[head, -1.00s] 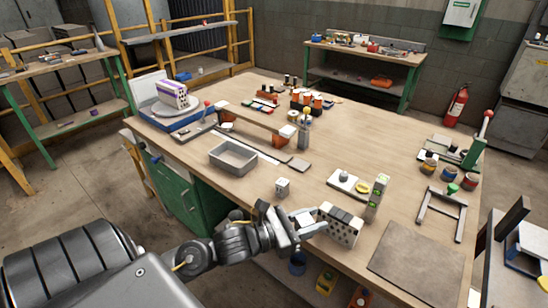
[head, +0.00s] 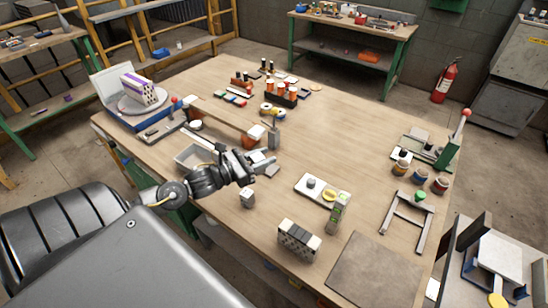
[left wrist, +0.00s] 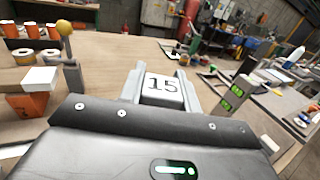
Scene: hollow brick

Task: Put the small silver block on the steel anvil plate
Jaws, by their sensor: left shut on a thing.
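My left gripper (head: 266,163) is shut on a small silver-white block (left wrist: 163,88) marked "15", which shows between the fingers in the left wrist view. In the head view the held block is too small to make out. My right gripper is not in view.
A grey metal tray (head: 190,160) is partly behind my left arm. A small white block (head: 247,198) and a perforated brick (head: 298,240) stand in front. A white tray (head: 315,189) with small items is to the right. Orange containers (head: 282,95) stand farther back.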

